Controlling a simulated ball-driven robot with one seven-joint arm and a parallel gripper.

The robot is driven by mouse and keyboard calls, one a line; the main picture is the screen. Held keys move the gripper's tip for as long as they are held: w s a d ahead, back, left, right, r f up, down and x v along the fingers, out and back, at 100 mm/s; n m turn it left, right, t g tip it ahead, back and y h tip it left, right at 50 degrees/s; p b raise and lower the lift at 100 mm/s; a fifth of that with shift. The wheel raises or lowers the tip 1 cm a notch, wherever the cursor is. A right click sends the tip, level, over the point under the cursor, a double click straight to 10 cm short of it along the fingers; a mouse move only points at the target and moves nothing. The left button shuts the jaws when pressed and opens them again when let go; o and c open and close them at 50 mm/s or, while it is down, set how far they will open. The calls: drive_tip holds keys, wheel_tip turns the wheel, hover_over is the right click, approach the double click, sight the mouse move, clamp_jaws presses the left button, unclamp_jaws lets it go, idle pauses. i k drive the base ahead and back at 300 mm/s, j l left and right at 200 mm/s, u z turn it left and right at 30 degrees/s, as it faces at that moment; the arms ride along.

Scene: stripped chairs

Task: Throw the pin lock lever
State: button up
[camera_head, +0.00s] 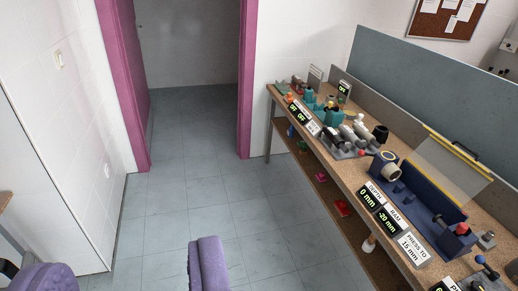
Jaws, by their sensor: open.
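A long wooden workbench (345,178) runs along the right side and carries several fixtures. I cannot tell for sure which part is the pin lock lever. At the lower right, a small lever with a blue ball knob (480,259) is partly cut off by the frame edge. A dark blue press fixture (420,205) lies beyond it, with a red knob (462,229) at its near end and a pale ring at its far end. My gripper is not in view.
Display signs (385,217) line the bench front; one reads "PRESS TO 15 mm". A clear yellow-edged guard (445,160) stands over the press. Purple padded chair parts (208,265) rise at the bottom. Grey tiled floor (220,195) is open towards the purple-framed doorway (245,80).

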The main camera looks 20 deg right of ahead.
sight(480, 260)
drive_tip(key=i+z, duration=0.45)
drive_tip(key=i, duration=0.15)
drive_tip(key=i+j+z, duration=0.2)
drive_tip(key=i+z, duration=0.25)
drive_tip(key=i+l+z, duration=0.1)
drive_tip(key=i+z, duration=0.5)
drive_tip(key=z, duration=0.25)
drive_tip(key=i+z, duration=0.4)
drive_tip(key=i+l+z, duration=0.1)
drive_tip(key=i+z, duration=0.2)
drive_tip(key=i, duration=0.3)
